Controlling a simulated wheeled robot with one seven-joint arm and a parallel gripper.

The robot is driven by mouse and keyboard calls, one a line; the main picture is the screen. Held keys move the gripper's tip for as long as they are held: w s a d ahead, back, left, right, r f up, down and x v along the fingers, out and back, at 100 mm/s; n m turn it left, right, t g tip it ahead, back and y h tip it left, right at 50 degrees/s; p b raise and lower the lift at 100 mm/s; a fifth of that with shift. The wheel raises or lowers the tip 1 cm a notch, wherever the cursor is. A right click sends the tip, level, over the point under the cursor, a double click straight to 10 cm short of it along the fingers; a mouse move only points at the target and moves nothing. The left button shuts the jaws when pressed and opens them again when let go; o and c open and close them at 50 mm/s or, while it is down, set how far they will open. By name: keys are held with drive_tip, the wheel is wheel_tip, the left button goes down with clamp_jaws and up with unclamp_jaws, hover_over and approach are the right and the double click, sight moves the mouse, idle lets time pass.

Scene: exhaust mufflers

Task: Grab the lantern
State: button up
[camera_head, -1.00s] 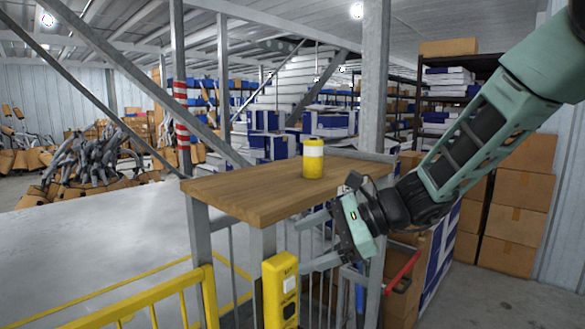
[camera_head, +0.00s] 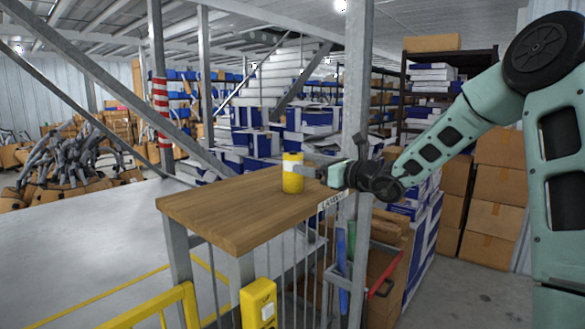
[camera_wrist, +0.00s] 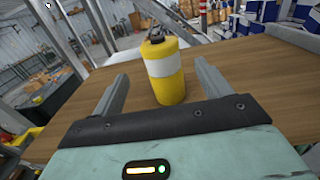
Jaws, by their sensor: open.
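The lantern (camera_head: 292,180) is a yellow cylinder with a white band, standing upright on the wooden tabletop (camera_head: 226,211) near its right part. In the wrist view the lantern (camera_wrist: 165,72) has a dark fitting on top and stands ahead of and between my two fingers. My gripper (camera_head: 302,170) is open at tabletop height, just right of the lantern in the head view. In the wrist view my gripper (camera_wrist: 160,88) shows both grey fingers spread wide, with nothing gripped. Whether a finger touches the lantern I cannot tell.
A grey metal post (camera_head: 357,90) rises beside the table's right end, close to my wrist. A yellow railing (camera_head: 150,305) and yellow box (camera_head: 258,304) stand in front. Cardboard boxes (camera_head: 497,185) are stacked at the right. The tabletop left of the lantern is bare.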

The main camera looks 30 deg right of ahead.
sight(300, 164)
drive_tip(key=p+x, duration=0.1)
drive_tip(key=x, duration=0.2)
drive_tip(key=shift+w+a, duration=0.15)
drive_tip(key=shift+w, duration=0.15)
drive_tip(key=p+x, duration=0.1)
drive_tip(key=x, duration=0.1)
drive_tip(key=p+x, duration=0.2)
drive_tip(key=x, duration=0.1)
drive_tip(key=shift+r, duration=0.2)
drive_tip(key=shift+w+f, duration=0.1)
drive_tip(key=shift+w, duration=0.15)
drive_tip(key=c, duration=1.1)
